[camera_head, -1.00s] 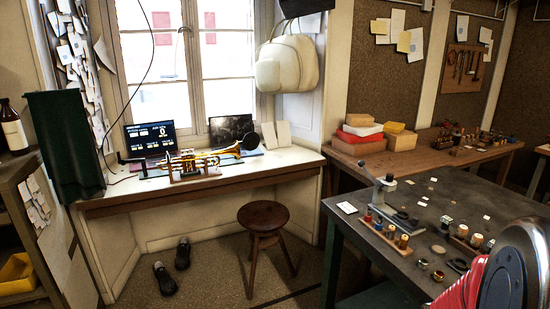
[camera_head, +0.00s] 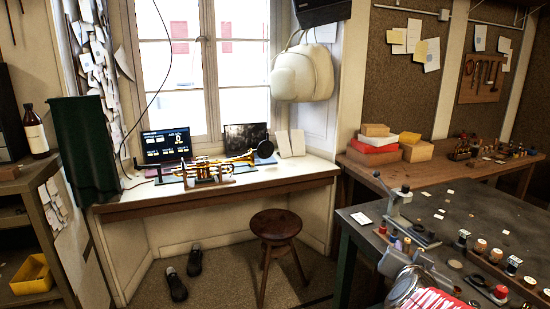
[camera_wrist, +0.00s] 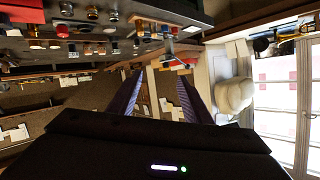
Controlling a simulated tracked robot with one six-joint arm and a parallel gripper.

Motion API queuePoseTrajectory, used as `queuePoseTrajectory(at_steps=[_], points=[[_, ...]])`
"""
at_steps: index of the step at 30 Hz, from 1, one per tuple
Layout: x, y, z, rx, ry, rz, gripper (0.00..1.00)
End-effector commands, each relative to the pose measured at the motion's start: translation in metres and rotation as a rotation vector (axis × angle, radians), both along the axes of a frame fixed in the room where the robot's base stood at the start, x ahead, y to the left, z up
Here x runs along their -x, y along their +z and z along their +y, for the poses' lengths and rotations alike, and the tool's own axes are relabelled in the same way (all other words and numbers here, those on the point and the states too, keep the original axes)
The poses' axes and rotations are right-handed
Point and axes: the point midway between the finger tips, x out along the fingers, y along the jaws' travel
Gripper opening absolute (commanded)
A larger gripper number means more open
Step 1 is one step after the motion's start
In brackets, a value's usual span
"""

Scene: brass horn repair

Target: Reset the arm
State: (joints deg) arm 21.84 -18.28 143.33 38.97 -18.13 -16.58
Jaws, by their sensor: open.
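My gripper (camera_wrist: 160,76) shows in the wrist view as two dark fingers, spread apart with nothing between them. The wrist view is tilted far over: the bench tops lie along the top and the window is at the right. Part of my arm (camera_head: 432,292), with a red and white patterned section, shows at the bottom right of the head view, in front of the dark workbench (camera_head: 470,215). My fingers are not seen in the head view.
A brass trumpet (camera_head: 207,172) rests on the white desk (camera_head: 290,174) under the window. A round wooden stool (camera_head: 275,224) and dark shoes (camera_head: 178,284) stand on the floor. A small press (camera_head: 405,218) and several jars crowd the workbench.

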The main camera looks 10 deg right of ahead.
Motion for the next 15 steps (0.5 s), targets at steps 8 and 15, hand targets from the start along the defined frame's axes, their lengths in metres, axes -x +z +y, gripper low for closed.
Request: queuePoseTrajectory(at_steps=[8,15], points=[[-0.001,-0.003,0.110,-0.059,0.335,0.140,0.45],[0.036,-0.015,0.182,-0.070,0.557,0.324,0.45]])
